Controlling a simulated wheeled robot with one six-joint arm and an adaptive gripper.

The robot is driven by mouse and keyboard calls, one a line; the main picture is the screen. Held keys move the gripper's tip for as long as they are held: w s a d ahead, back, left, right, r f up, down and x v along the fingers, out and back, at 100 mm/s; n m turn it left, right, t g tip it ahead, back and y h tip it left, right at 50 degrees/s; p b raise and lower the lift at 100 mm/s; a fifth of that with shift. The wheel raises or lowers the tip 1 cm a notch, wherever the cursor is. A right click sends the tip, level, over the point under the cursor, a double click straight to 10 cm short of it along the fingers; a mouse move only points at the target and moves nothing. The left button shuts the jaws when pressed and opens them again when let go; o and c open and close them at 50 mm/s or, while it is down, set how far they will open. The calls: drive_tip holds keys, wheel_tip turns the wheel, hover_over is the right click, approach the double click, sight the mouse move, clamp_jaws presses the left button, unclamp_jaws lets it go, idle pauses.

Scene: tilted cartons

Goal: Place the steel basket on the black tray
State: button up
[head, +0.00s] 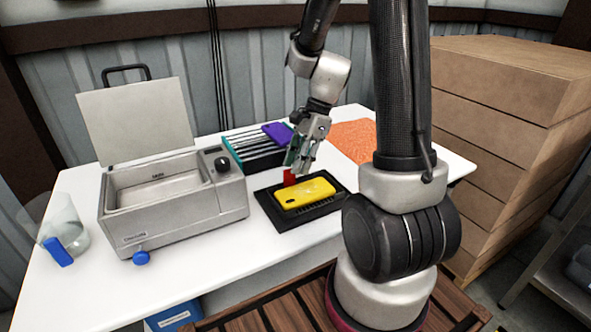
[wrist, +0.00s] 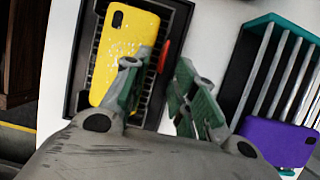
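The black tray (head: 267,205) lies on the white table right of the grey cleaner; its rim also shows in the wrist view (wrist: 72,75). A yellow phone case (head: 304,192) lies over it, wet-looking in the wrist view (wrist: 122,45). A dark slatted surface (wrist: 152,95) shows beside the case; I cannot tell whether it is the basket or the tray's floor. An upright red piece (head: 289,177), perhaps the basket's handle, stands by the case.
The grey cleaner (head: 175,225) has its lid (head: 137,120) up. A teal-ended rack (head: 240,152) holds a purple case (head: 277,132) behind the tray. An orange mat (head: 352,138) lies back right. A clear jug (head: 62,225) is at left; stacked cartons (head: 500,150) are at right.

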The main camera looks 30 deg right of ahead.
drive_tip(key=v, duration=0.9)
drive_tip(key=s+r+n+t+h, duration=0.2)
drive_tip(key=s+r+n, duration=0.2)
drive_tip(key=s+n, duration=0.4)
drive_tip(key=s+r+n+t+h, duration=0.2)
drive_tip(key=s+r+n, duration=0.3)
drive_tip(key=s+n, duration=0.3)
drive_tip(key=shift+a+n+t+h, duration=0.3)
drive_tip(key=shift+a+n, duration=0.15)
drive_tip(key=shift+n, duration=0.55)
